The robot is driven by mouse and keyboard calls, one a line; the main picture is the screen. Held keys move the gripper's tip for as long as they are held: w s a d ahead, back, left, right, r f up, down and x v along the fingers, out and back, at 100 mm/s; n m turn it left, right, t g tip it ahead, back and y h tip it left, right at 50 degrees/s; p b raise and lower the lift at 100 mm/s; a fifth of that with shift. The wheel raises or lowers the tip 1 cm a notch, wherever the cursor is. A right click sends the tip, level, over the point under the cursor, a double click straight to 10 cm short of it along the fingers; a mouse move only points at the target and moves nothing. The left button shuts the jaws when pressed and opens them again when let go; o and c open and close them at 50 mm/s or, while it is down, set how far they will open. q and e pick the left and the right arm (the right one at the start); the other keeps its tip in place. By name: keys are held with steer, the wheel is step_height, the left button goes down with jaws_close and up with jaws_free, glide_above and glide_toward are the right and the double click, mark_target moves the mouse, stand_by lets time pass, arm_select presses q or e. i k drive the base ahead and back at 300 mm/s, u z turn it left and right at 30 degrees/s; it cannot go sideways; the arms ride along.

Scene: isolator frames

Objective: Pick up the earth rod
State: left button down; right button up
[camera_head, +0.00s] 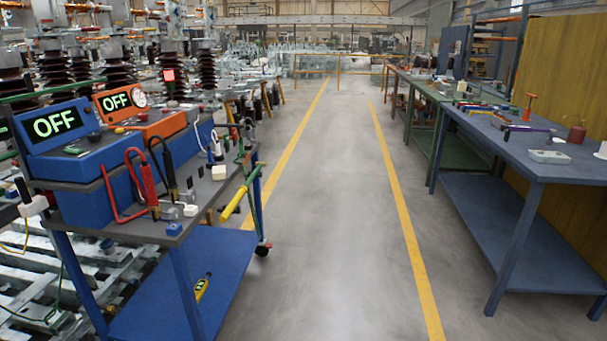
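A yellow rod (235,201), which looks like the earth rod, is at the right edge of the cart's grey top on the left. It is tilted, with its lower end toward me and its upper end away from me. Thin green parts show near its far end, but I cannot tell how they join it. Neither of my grippers is in view.
The blue cart (185,268) carries two meters reading OFF, a blue one (58,128) and an orange one (124,103), plus red and black clamps. A blue workbench (530,166) with tools stands at right. The grey floor (325,200) between yellow lines is clear.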

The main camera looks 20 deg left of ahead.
mark_target(242, 191)
steer(key=z, duration=0.05)
steer(key=i, duration=2.2)
steer(key=u, duration=1.75)
steer(key=i, duration=1.05)
steer(key=u, duration=1)
